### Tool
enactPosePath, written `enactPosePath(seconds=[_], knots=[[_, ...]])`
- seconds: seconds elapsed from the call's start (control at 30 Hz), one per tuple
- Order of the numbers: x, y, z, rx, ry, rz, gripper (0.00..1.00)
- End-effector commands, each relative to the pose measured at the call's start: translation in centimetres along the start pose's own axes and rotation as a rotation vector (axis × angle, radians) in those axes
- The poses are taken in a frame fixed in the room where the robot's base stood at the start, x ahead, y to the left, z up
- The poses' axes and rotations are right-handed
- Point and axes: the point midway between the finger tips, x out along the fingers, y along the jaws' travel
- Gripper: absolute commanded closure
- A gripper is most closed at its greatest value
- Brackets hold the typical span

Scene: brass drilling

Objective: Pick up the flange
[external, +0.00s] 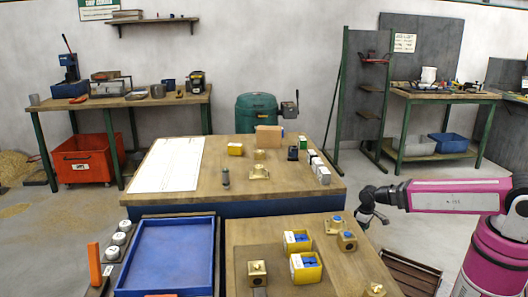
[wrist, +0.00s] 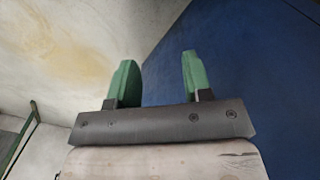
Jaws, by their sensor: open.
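Several small brass pieces are in the external view, and I cannot tell for sure which is the flange. One brass piece with a wide base and raised middle (external: 260,172) lies on the middle table. Another brass piece (external: 375,289) is at the front right corner of the near table, partly cut off by the frame. My gripper (external: 374,216) hangs off the right edge of the tables, apart from every brass piece. In the wrist view its green fingers (wrist: 156,78) are spread, with nothing between them; no flange shows there.
A blue tray (external: 168,252) is at left. A white sheet (external: 167,164) covers the middle table's left. A blue surface (wrist: 245,60) fills the wrist view's right.

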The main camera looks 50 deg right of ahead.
Motion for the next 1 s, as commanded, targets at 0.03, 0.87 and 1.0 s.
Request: enactPosePath(seconds=[0.03, 0.87, 1.0], knots=[[0.0, 0.0, 0.0, 0.000, 0.000, 0.000, 0.38], [-14.0, 0.7, -13.2, 0.408, 0.473, -0.340, 0.33], [-19.8, 1.8, -16.6, 0.542, 0.614, -0.470, 0.33]])
